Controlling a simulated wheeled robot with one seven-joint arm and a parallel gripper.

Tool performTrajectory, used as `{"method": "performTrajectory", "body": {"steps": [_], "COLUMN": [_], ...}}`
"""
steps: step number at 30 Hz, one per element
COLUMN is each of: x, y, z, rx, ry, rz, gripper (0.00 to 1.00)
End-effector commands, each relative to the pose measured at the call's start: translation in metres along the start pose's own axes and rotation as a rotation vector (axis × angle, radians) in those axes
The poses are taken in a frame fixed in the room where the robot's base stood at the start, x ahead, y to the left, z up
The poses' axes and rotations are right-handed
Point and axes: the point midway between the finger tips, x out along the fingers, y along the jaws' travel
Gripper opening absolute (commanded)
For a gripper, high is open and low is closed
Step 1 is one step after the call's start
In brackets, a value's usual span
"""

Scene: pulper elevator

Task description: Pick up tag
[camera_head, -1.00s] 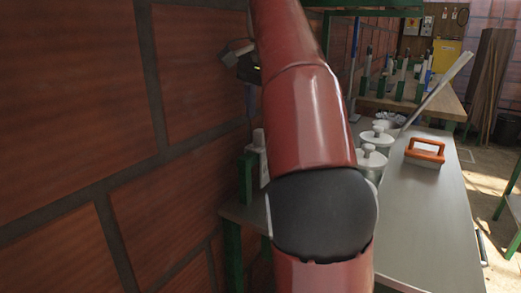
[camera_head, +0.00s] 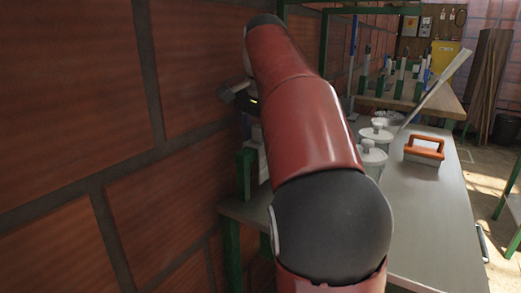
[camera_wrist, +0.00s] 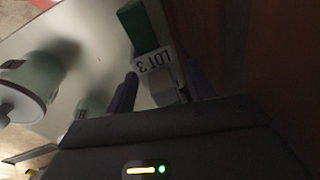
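The tag is a pale label reading "LOT 3" (camera_wrist: 155,62), seen upside down in the wrist view. It sits beside the end of a green post (camera_wrist: 138,27). My gripper (camera_wrist: 160,82) is open, with one dark finger on each side of the tag's lower part. I cannot tell whether either finger touches it. In the head view only a dark part of my gripper (camera_head: 238,95) shows left of my arm, close to the brick wall. My arm hides much of the area there, and I cannot make out the tag in that view.
The brick wall (camera_head: 75,120) stands close on the left. White lidded containers (camera_head: 372,158) stand behind my arm on the grey table (camera_head: 425,225). An orange-handled tool (camera_head: 424,151) lies on the table's right. A wooden table (camera_head: 395,103) stands farther back.

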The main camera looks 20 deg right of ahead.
Motion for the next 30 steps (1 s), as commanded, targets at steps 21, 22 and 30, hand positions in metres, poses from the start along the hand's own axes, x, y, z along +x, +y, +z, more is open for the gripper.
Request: {"method": "performTrajectory", "body": {"steps": [21,22,30], "x": [-0.009,-0.012,-0.036], "y": [-0.002,-0.002,0.005], "z": [-0.001,-0.001,0.009], "rx": [0.000,0.000,-0.004], "ry": [0.001,0.000,-0.002], "rz": [-0.001,-0.001,-0.007], "gripper": [0.17,0.17,0.18]}}
